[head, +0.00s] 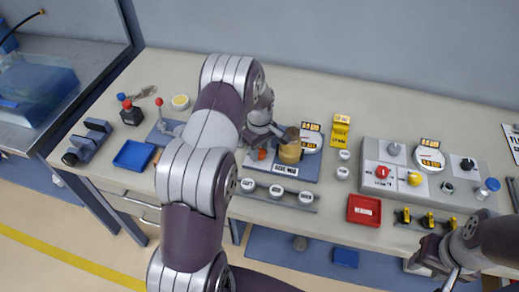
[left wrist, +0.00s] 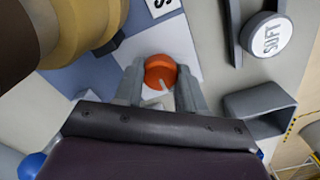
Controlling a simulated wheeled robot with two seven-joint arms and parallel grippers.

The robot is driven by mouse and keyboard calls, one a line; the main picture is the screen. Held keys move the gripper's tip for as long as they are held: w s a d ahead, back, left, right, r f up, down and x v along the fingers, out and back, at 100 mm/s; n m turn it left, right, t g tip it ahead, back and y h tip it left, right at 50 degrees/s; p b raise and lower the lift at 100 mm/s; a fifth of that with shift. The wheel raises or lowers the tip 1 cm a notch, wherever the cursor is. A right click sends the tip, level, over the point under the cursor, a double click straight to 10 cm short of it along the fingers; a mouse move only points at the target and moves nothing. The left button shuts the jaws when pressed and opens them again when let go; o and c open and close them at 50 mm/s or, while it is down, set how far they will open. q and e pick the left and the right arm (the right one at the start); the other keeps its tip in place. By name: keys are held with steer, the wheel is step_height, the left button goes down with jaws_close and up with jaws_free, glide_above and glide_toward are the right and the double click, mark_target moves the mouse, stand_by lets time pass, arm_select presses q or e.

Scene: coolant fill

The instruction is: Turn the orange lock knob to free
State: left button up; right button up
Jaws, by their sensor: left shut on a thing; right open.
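The orange lock knob (left wrist: 160,72) sits on a white plate in the left wrist view, with a pale pointer mark on its near side. My left gripper (left wrist: 160,88) is shut on the knob, one finger on each side of it. In the head view the knob (head: 262,154) shows as a small orange spot beside a tan cylinder (head: 290,150), and my left arm partly covers that area. My right gripper (head: 445,268) is at the lower right of the head view, open and away from the bench fixtures.
A row of round white caps (head: 277,191) stands in front of the knob's board. A grey control panel (head: 400,200) with red and yellow knobs is to the right. A blue tray (head: 133,155) and a red tray (head: 364,210) lie on the bench.

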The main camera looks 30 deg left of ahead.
mark_target(261, 152)
arm_select(q)
steer(key=shift+w+r, duration=0.1)
steer(key=shift+r, duration=0.05)
stand_by(0.3)
steer(key=o, duration=0.8)
steer(key=shift+o, duration=1.3)
steer(key=shift+d, duration=0.1)
steer(key=shift+r, duration=0.35)
step_height(261, 152, up, 12)
steer(key=b, duration=0.1)
